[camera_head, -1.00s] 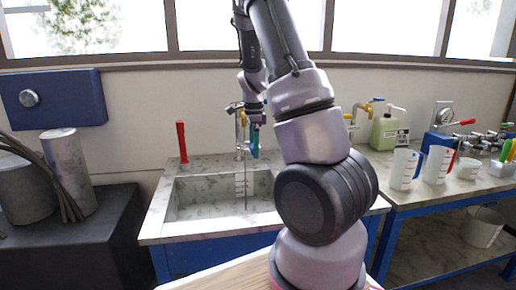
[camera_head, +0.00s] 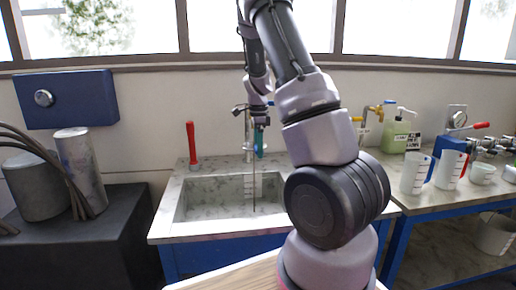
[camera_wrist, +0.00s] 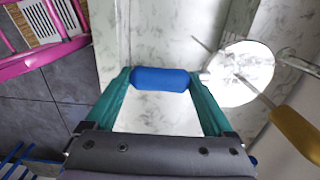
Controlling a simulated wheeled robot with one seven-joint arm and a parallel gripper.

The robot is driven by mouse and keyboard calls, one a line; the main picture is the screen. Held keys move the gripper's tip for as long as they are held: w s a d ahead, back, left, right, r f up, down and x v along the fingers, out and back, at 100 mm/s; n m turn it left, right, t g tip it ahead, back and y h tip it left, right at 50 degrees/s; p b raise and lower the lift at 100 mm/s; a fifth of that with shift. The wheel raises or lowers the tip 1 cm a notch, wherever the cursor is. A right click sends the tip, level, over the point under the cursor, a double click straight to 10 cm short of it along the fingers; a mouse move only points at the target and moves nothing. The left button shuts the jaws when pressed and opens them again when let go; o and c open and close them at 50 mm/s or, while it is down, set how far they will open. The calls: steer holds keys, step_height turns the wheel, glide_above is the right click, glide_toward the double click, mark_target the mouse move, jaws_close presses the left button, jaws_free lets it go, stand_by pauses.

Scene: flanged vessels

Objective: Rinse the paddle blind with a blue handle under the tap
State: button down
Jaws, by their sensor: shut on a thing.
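My gripper (camera_wrist: 160,85) has teal fingers shut on the blue handle (camera_wrist: 160,78) of the paddle blind. The blind's round, shiny plate (camera_wrist: 255,82) shows to the right of the handle in the wrist view. In the head view my gripper (camera_head: 259,141) is above the back part of the sink (camera_head: 180,200), close to the tap (camera_head: 247,135). The tap is partly hidden behind my gripper. A thin dark upright line hangs below the gripper, over the basin. A brass-coloured piece (camera_wrist: 298,135) is close to the plate in the wrist view; I cannot tell whether they touch.
A red upright handle (camera_head: 191,145) stands at the sink's back left. On the right bench are a green bottle (camera_head: 396,133), measuring jugs (camera_head: 413,173) and valves. Grey cylinders (camera_head: 80,165) stand on a dark block at left. A pink frame (camera_wrist: 45,55) shows in the wrist view.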

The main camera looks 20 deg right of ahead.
steer(key=shift+d, duration=0.15)
steer(key=shift+w+d, duration=0.1)
steer(key=shift+d, duration=0.4)
steer(key=shift+a, duration=0.2)
steer(key=shift+a, duration=0.45)
steer(key=shift+d, duration=0.2)
steer(key=shift+d, duration=0.45)
steer(key=s, duration=0.8)
steer(key=shift+d, duration=0.35)
stand_by(0.3)
stand_by(1.0)
